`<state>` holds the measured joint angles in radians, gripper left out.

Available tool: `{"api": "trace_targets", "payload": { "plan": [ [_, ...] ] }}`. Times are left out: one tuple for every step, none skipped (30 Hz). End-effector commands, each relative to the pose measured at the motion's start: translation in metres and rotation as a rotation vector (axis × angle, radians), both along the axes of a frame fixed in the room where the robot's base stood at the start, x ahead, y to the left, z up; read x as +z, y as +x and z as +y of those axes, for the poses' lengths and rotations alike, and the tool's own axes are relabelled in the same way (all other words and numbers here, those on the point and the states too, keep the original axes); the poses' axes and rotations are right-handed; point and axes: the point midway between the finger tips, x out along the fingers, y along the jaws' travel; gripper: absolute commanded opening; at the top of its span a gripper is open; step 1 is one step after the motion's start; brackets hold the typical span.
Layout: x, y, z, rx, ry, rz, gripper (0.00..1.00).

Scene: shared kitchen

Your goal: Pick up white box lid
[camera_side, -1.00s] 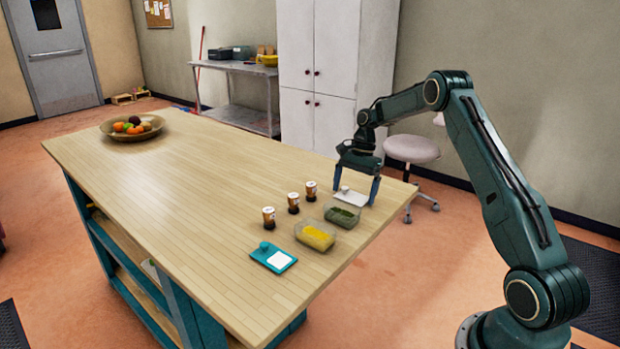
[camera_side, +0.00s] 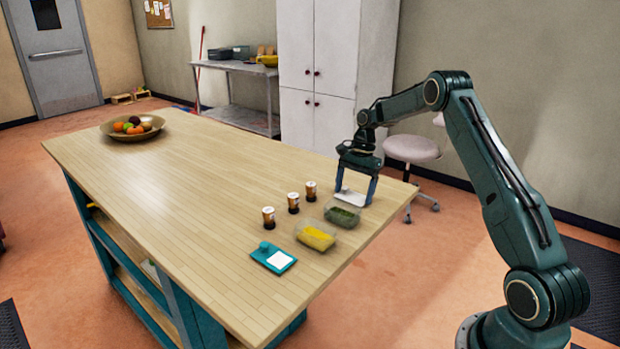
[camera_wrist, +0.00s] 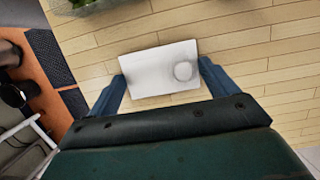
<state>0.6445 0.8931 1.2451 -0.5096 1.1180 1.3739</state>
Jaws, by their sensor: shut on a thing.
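The white box lid (camera_side: 352,197) is a flat rectangle at the right end of the wooden table, beyond the box with green contents. In the wrist view the white lid (camera_wrist: 150,70) lies between my two blue fingers, with a round knob near its right end. My gripper (camera_side: 354,195) points down and is shut on the lid, one finger at each short end. It also shows in the wrist view (camera_wrist: 162,82). I cannot tell whether the lid still touches the table.
A clear box with green contents (camera_side: 342,214) and one with yellow contents (camera_side: 316,236) stand close by. Three small jars (camera_side: 293,203) stand left of them. A teal lid (camera_side: 273,258) lies nearer the front edge. A fruit bowl (camera_side: 132,137) is far off; the table's middle is clear.

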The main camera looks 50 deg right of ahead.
Motion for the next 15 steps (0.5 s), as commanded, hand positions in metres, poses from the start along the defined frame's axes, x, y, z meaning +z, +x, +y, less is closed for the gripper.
{"api": "trace_targets", "payload": {
  "plan": [
    [0.001,0.0,0.0,0.0,-0.001,-0.001,0.64],
    [0.002,0.0,0.0,0.0,-0.001,-0.001,0.64],
    [0.003,0.0,0.0,-0.001,-0.001,-0.002,0.64],
    [0.005,0.0,0.0,-0.001,-0.001,-0.002,0.64],
    [0.006,0.001,0.0,-0.001,-0.001,-0.002,0.64],
    [0.009,0.001,0.0,-0.001,-0.001,-0.002,0.64],
    [0.012,0.001,0.0,0.0,-0.001,-0.002,0.64],
    [0.014,0.001,0.0,0.0,-0.001,-0.002,0.64],
    [0.018,0.001,-0.001,-0.001,-0.001,-0.003,0.64],
    [0.022,0.001,-0.001,-0.001,-0.002,-0.003,0.64],
    [0.026,0.001,-0.001,0.001,-0.002,-0.003,0.64],
    [0.031,0.0,-0.001,-0.001,-0.002,-0.003,0.64],
    [0.036,0.001,-0.001,0.001,-0.001,-0.004,0.64],
    [0.04,0.001,-0.001,-0.001,-0.002,-0.005,0.64],
    [0.047,0.0,-0.001,0.0,-0.002,-0.003,0.64]
  ]
}}
